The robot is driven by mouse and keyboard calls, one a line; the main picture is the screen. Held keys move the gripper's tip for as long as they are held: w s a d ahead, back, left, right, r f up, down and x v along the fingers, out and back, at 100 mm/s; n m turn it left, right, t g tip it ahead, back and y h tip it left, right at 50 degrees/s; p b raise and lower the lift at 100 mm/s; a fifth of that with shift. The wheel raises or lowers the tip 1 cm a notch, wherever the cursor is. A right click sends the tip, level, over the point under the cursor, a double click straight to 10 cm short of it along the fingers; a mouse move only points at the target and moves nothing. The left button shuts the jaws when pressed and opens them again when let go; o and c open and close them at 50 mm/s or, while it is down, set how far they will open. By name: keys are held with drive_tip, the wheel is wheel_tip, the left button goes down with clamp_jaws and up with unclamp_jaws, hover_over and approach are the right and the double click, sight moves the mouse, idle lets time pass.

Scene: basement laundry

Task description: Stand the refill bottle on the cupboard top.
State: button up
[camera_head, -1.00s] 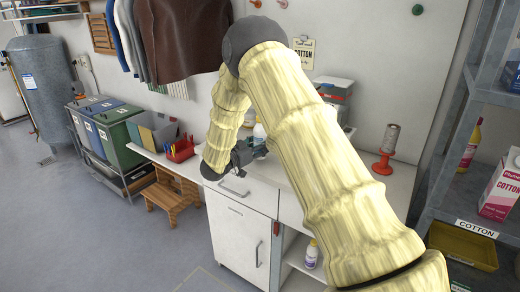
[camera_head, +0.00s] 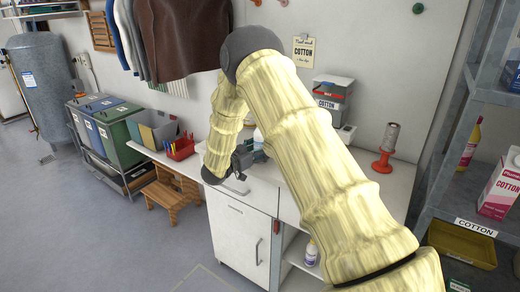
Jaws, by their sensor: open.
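A small white bottle with a purple label (camera_head: 311,252) stands upright in the open lower shelf space of the white cupboard. Another pale bottle (camera_head: 258,138) shows partly on the cupboard top (camera_head: 398,188), mostly hidden behind my arm and gripper. I cannot tell from the labels which is the refill bottle. My gripper (camera_head: 256,153) is open over the front left part of the cupboard top, close in the picture to the half-hidden bottle. Whether it touches that bottle is not visible. My arm hides the middle of the top.
A red pen tray (camera_head: 180,148) is at the left. A grey shelf rack (camera_head: 450,190) borders the right.

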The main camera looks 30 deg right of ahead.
drive_tip(key=shift+r, duration=0.15)
drive_tip(key=b+v, duration=0.2)
drive_tip(key=v, duration=1)
drive_tip(key=s+a+f+n+t+y, duration=0.15)
drive_tip(key=s+f+n+y, duration=0.3)
drive_tip(key=f, duration=0.55)
drive_tip(key=s+a+f+n+t+y, duration=0.1)
drive_tip(key=s+a+f+n+y, duration=0.3)
drive_tip(key=f, duration=0.5)
drive_tip(key=s+a+f+n+t+y, duration=0.2)
drive_tip(key=s+f, duration=0.3)
drive_tip(key=f, duration=0.5)
drive_tip(key=s+a+f+n+g+y, duration=0.1)
drive_tip(key=s+a+f+g+y, duration=0.1)
drive_tip(key=s+f, duration=0.45)
drive_tip(key=s+a+f+n+g+y, duration=0.2)
drive_tip(key=s+a+f, duration=0.1)
drive_tip(key=s, duration=0.7)
drive_tip(key=s+a+f+g+y, duration=0.1)
drive_tip(key=s+a+g, duration=0.1)
drive_tip(key=s, duration=0.8)
drive_tip(key=s+a+n+g+y, duration=0.1)
drive_tip(key=s+a+g+y, duration=0.1)
drive_tip(key=s, duration=0.8)
drive_tip(key=shift+a+f, duration=0.2)
drive_tip(key=shift+f, duration=0.15)
drive_tip(key=shift+s+n+g, duration=0.1)
drive_tip(key=shift+n+g, duration=0.15)
drive_tip(key=shift+c, duration=0.2)
